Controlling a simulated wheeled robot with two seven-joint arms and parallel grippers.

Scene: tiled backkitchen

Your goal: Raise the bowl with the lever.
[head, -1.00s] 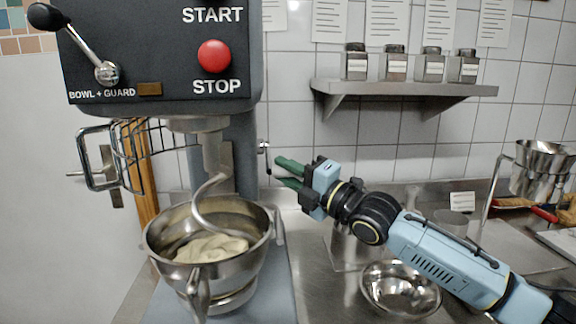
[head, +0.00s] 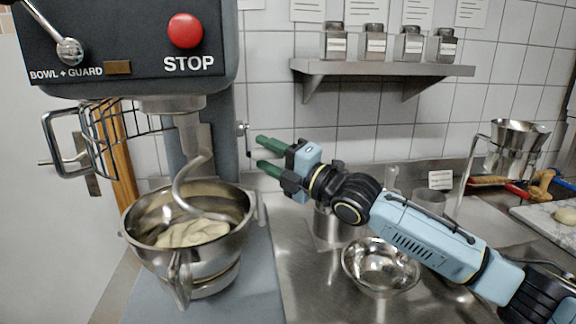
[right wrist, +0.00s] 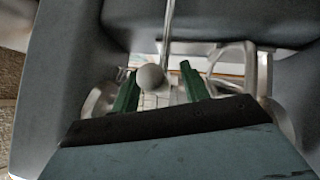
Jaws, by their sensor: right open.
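The mixer's steel bowl (head: 213,255), with pale dough (head: 193,233) in it, sits low under the mixer head around the hook (head: 187,190). A small lever (head: 249,146) hangs on the right side of the mixer column. My right gripper (head: 262,154) is just right of this lever, its green fingers open and pointing left at it. In the right wrist view, a grey ball knob (right wrist: 151,78) on a metal rod (right wrist: 168,32) appears between the open fingers (right wrist: 158,88); I cannot tell whether they touch it. My left gripper is out of view.
A wire guard (head: 100,130) hangs left of the bowl. A shelf (head: 385,69) with several jars is on the tiled wall. A shiny small bowl (head: 375,250) and a steel container (head: 328,222) stand on the counter below my right arm.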

